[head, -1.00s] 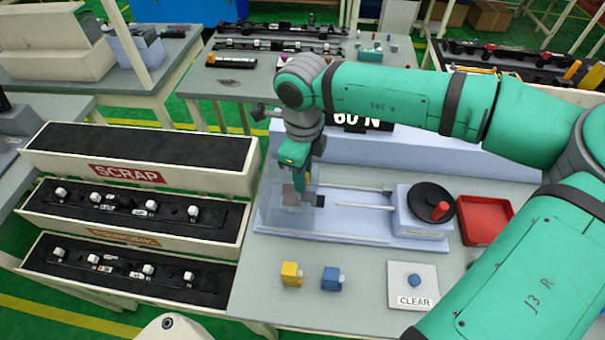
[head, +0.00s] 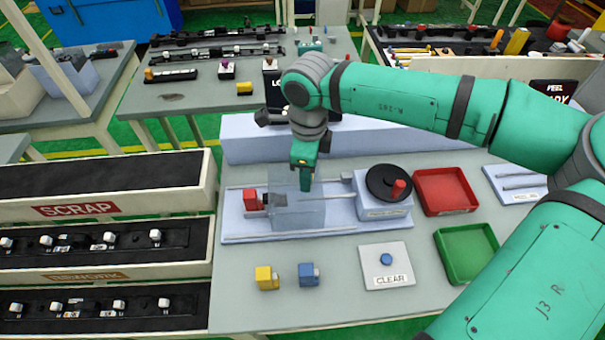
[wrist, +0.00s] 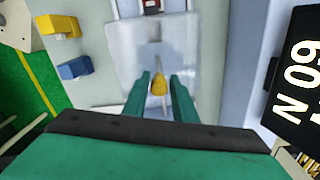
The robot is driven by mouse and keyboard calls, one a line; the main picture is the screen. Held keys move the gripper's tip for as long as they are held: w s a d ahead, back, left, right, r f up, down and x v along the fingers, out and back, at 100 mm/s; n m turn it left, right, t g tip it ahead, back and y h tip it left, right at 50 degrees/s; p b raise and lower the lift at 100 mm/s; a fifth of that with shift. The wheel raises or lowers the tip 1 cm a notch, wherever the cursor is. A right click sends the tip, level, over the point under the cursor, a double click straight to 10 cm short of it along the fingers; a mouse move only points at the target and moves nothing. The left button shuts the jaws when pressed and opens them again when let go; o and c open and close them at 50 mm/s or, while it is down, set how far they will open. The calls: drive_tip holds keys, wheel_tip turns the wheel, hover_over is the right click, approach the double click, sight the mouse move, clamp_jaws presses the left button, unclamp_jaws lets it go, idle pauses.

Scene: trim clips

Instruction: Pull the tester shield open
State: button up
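The clear tester shield (head: 298,212) stands on the pale blue tester base (head: 330,228). In the head view it is right of a red block (head: 250,200), which sits uncovered at the base's left end. My gripper (head: 304,186) points down at the shield. In the wrist view my gripper (wrist: 160,84) has its two green fingers on either side of the shield's small yellow handle (wrist: 158,88), closed in on it. The shield (wrist: 150,45) lies beyond the fingertips there. The handle is hidden by my gripper in the head view.
Right of the shield is a black handwheel (head: 387,180) with a red knob. Red (head: 445,190) and green (head: 466,252) trays stand further right. A yellow block (head: 266,278), a blue block (head: 308,274) and a CLEAR button plate (head: 387,266) lie in front. A SCRAP bin (head: 80,210) stands left.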

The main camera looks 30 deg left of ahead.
drive_tip(key=shift+o, duration=0.9)
drive_tip(key=shift+s, duration=0.15)
drive_tip(key=shift+a, duration=0.1)
wheel_tip(320, 180, up, 11)
drive_tip(key=shift+f, duration=0.1)
